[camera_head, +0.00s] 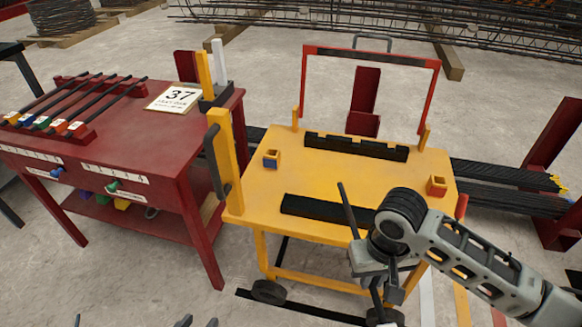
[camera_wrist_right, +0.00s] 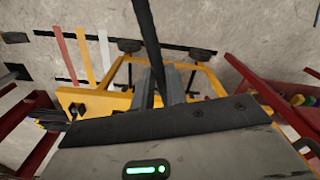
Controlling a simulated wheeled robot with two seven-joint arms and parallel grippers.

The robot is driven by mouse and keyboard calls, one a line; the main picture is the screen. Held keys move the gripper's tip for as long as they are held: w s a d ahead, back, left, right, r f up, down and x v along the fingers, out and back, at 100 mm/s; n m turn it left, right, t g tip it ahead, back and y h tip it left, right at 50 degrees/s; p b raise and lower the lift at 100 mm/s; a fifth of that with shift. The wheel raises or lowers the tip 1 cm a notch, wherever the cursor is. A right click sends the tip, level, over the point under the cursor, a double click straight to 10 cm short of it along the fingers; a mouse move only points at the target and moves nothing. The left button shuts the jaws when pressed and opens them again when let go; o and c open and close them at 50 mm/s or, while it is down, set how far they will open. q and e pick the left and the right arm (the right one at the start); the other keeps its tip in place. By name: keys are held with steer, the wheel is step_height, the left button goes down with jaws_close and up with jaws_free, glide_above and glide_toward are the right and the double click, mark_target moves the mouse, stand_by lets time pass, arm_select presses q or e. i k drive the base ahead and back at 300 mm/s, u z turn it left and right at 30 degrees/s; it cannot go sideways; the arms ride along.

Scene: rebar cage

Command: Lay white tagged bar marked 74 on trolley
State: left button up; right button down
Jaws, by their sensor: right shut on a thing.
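The trolley (camera_head: 330,180) has a yellow top with a notched black rest (camera_head: 355,148) at the back and a black strip (camera_head: 315,212) in front. My right gripper (camera_head: 368,262) is at the trolley's front right, shut on a dark bar (camera_head: 348,210), which stands steeply tilted. The bar (camera_wrist_right: 148,35) also shows between the fingers of my right gripper (camera_wrist_right: 166,88) in the wrist view. No tag or number on it is visible. Two dark tips of my left gripper (camera_head: 198,322) show apart at the bottom edge; the rest is out of frame.
A red table (camera_head: 130,150) at left carries a rack of several dark bars (camera_head: 85,100) with coloured tags, too small to read. A card reading 37 (camera_head: 174,98) lies there. A yellow post (camera_head: 224,160) with a dark handle stands at the trolley's left edge. Black bars lie behind the trolley.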

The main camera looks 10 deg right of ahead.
mark_target(315, 165)
steer(key=u, duration=0.15)
steer(key=i, duration=1)
steer(key=u, duration=0.05)
